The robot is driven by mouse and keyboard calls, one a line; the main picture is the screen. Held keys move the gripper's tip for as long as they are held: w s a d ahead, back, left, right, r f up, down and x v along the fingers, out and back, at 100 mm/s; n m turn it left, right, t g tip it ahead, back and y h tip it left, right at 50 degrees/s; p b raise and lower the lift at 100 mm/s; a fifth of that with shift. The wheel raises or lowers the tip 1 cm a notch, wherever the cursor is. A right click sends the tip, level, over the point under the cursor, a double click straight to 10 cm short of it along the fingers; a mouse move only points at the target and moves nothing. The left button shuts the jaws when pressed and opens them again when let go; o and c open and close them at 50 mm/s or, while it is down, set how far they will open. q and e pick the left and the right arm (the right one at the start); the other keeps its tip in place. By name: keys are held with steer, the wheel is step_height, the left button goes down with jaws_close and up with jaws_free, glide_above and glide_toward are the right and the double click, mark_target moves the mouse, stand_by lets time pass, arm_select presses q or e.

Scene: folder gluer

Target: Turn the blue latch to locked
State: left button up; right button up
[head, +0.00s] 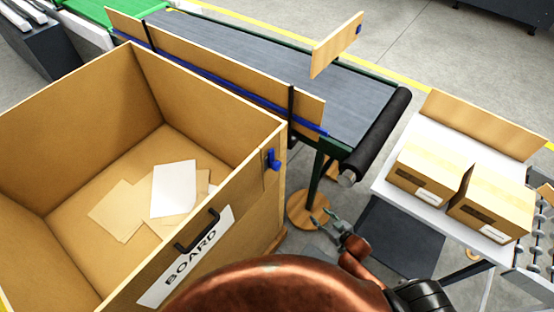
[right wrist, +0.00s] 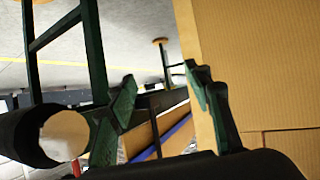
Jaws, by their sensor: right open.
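The blue latch (head: 273,159) is mounted on the outer wall of the large brown bin (head: 225,235), near its upper right corner, in the head view. My right gripper (head: 322,217) is open and empty, below and to the right of the latch and apart from it. In the right wrist view its two fingers (right wrist: 165,95) are spread, with the bin's brown wall (right wrist: 262,70) behind the right finger. The latch does not show in the right wrist view. My left gripper is not in view.
The bin holds loose sheets (head: 173,188) and has a black handle and a BOARD label (head: 190,262). A conveyor (head: 250,55) with a black end roller (head: 378,130) stands behind it. Two cartons (head: 430,172) sit on a white table at right. Floor shows between bin and table.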

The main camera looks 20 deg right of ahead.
steer(key=w+a+r+n+t+y+p, duration=0.1)
steer(key=w+a+r+y, duration=0.15)
steer(key=r, duration=0.65)
steer(key=w+a+r+n+t+y+p, duration=0.1)
steer(key=w+a+r+p, duration=0.2)
steer(key=r, duration=0.6)
steer(key=n+y, duration=0.2)
steer(key=y, duration=0.2)
glide_toward(279, 167)
steer(key=x, duration=0.4)
steer(key=p+x, duration=0.2)
steer(key=x, duration=0.4)
steer(key=shift+w+f, duration=0.15)
steer(key=shift+w, duration=0.05)
steer(key=shift+w+a, duration=0.3)
steer(key=shift+w, duration=0.05)
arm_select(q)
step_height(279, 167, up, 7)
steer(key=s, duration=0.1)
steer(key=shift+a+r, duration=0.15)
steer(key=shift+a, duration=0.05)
arm_select(e)
jaws_close()
steer(key=shift+d, duration=0.15)
